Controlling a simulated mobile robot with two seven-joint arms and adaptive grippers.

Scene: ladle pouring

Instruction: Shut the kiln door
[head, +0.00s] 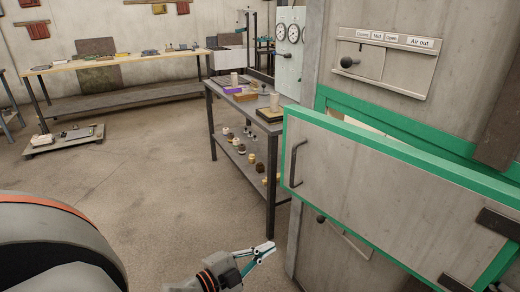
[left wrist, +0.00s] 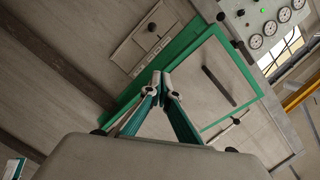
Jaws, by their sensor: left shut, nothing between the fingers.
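The kiln door (head: 385,190) is a grey panel with a green frame and a dark bar handle (head: 296,163) near its left edge. It stands ajar from the kiln body (head: 440,95), with a gap and part of the green opening frame showing above it. The door also shows in the left wrist view (left wrist: 200,85). My left gripper (head: 265,250) is shut and empty, low in front of the door and left of its lower edge. In the left wrist view its fingertips (left wrist: 161,75) meet in front of the door, with no clear contact. My right gripper is not in view.
A slider panel labelled "Air out" (head: 385,65) is above the door. A dark two-level table (head: 240,125) with several small items stands left of the kiln. A long workbench (head: 120,70) is at the back. The floor (head: 150,165) between is mostly clear.

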